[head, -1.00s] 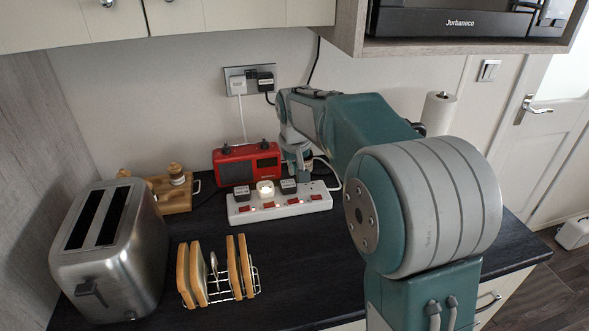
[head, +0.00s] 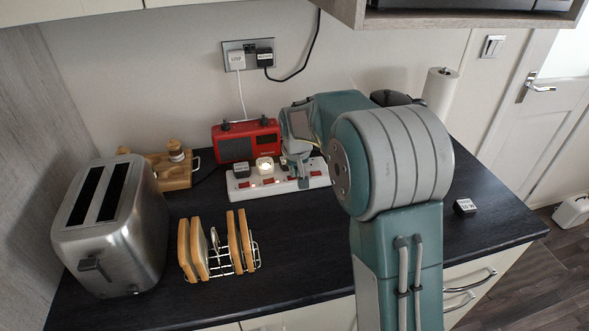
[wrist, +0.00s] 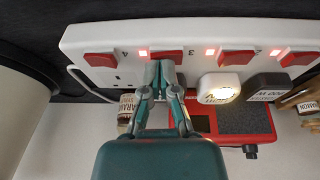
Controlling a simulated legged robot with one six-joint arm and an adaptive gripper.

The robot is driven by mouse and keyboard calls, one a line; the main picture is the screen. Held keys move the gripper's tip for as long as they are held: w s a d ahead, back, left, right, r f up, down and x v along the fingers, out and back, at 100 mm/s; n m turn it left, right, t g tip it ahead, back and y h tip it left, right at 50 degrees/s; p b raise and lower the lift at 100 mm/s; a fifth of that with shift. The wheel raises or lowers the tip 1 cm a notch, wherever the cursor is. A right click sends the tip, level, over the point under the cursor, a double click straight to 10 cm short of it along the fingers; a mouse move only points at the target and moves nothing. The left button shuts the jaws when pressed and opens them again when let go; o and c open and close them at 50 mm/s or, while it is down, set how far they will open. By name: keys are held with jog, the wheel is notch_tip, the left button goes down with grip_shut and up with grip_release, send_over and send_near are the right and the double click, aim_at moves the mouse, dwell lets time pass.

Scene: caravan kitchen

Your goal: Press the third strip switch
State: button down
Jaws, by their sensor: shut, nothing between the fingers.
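A white power strip (head: 234,189) lies on the dark counter with a row of red rocker switches. In the wrist view the strip (wrist: 122,80) runs across the top. The third switch from the right (wrist: 172,55), beside a printed 3, is just above my gripper's tips. My gripper (wrist: 160,66) is shut and empty. Its tips overlap that switch's lower edge; I cannot tell whether they touch. Three small red lamps glow along the strip. In the head view my gripper (head: 301,182) points down at the strip and hides part of its right half.
A lit plug-in lamp (wrist: 218,86) and a dark adapter (wrist: 268,86) sit in the strip. A red radio (head: 246,141) stands behind. A toaster (head: 112,225) and toast rack (head: 255,262) are at left. A dark plug block (head: 465,206) lies at right.

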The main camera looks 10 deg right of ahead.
jog(key=shift+d+f, duration=0.1)
jog(key=shift+f, duration=0.25)
jog(key=shift+s+a, duration=0.1)
jog(key=shift+a, duration=0.6)
jog(key=shift+a+r, duration=0.1)
jog(key=v, duration=1.2)
jog(key=shift+w, duration=0.2)
jog(key=shift+s+r, duration=0.1)
